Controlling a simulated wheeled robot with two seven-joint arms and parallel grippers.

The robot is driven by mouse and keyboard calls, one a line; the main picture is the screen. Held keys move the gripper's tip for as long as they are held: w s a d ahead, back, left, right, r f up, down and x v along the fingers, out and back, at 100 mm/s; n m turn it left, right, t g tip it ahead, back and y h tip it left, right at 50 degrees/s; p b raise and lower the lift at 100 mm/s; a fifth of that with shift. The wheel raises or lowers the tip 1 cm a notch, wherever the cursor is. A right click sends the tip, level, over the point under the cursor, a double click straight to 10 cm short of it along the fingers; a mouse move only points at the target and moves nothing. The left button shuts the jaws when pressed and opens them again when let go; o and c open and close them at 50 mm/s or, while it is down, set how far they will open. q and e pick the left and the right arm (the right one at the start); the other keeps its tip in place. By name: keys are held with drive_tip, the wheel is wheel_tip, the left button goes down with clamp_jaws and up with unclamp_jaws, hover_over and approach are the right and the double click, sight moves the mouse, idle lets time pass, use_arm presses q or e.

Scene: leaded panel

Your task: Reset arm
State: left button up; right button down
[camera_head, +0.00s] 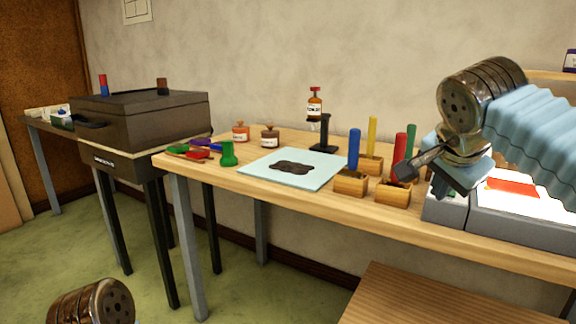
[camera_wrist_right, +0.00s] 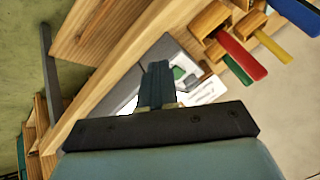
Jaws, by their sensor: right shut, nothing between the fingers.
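My right arm comes in from the right in the head view. My right gripper (camera_head: 400,170) hangs in front of the wooden holders at the right part of the workbench. Its fingers are together and hold nothing. In the right wrist view the closed fingers (camera_wrist_right: 158,82) point away from the camera, with the grey light box (camera_wrist_right: 125,92) behind them. Only a metal joint of my left arm shows, at the bottom left of the head view; my left gripper is out of view.
The workbench (camera_head: 232,183) carries wooden holders (camera_head: 351,184) with coloured sticks, a pale glass sheet (camera_head: 262,170) with a dark patch, a green stamp-like piece (camera_head: 228,155) and small bottles. A lit box (camera_head: 510,222) with a red piece stands at right. A dark kiln-like box (camera_head: 150,128) stands at left.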

drive_tip(key=w+a+f+n+g+y, duration=0.1)
drive_tip(key=w+a+f+n, duration=0.2)
drive_tip(key=f, duration=0.5)
drive_tip(key=w+a+f+n+y, duration=0.1)
drive_tip(key=w+a+f+n, duration=0.1)
drive_tip(key=w+a+f, duration=0.45)
wheel_tip(320, 180, down, 20)
drive_tip(key=s+a+n+g+y, duration=0.2)
drive_tip(key=a+n+y, duration=0.1)
drive_tip(key=s+a+f+n+g+y, duration=0.15)
drive_tip(key=s+f, duration=0.35)
drive_tip(key=f, duration=0.8)
drive_tip(key=s+a+f+n+g, duration=0.1)
drive_tip(key=s+f, duration=1.6)
drive_tip(key=s, duration=0.2)
drive_tip(key=shift+s+a+g, duration=0.15)
drive_tip(key=shift+s+g, duration=0.2)
drive_tip(key=shift+s, duration=0.05)
drive_tip(key=shift+n+y, duration=0.25)
